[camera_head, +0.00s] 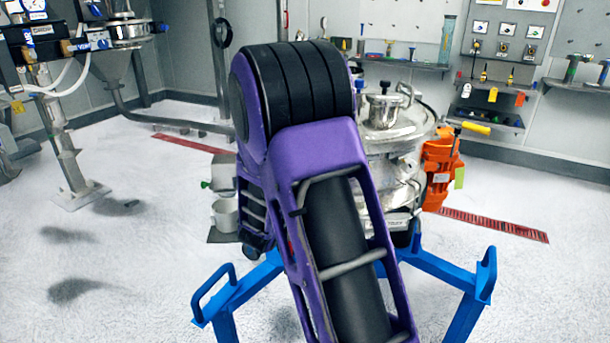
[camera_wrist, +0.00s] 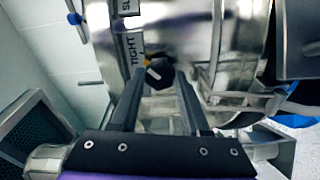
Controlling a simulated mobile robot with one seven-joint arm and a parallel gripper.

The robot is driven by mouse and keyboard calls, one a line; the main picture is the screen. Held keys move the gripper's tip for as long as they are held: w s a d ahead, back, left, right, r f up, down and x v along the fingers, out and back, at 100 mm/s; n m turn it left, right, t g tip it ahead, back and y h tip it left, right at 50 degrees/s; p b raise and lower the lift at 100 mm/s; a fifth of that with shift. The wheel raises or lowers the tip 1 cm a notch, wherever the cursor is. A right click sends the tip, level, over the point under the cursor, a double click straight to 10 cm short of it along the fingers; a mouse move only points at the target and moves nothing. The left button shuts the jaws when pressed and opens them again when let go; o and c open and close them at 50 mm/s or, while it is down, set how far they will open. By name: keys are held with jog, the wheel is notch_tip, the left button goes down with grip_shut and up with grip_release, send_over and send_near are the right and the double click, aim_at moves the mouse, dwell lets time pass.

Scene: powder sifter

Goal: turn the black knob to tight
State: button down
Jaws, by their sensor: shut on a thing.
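The black knob (camera_wrist: 159,76) shows in the wrist view, on the front of the shiny metal sifter body (camera_wrist: 180,30). A small yellow mark (camera_wrist: 148,61) is at the knob's upper left. My gripper (camera_wrist: 161,73) has its two dark fingers on either side of the knob, shut on it. In the head view the sifter (camera_head: 400,150) stands behind my purple arm, which hides the knob and my gripper.
The blue stand (camera_head: 455,272) spreads below the sifter. Shelves with tools (camera_head: 490,90) line the back wall.

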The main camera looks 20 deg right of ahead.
jog(key=shift+c, duration=1.9)
grip_release()
jog(key=v, duration=1.7)
jog(key=shift+a, duration=0.2)
jog(key=shift+s+r, duration=0.1)
jog(key=shift+s, duration=0.05)
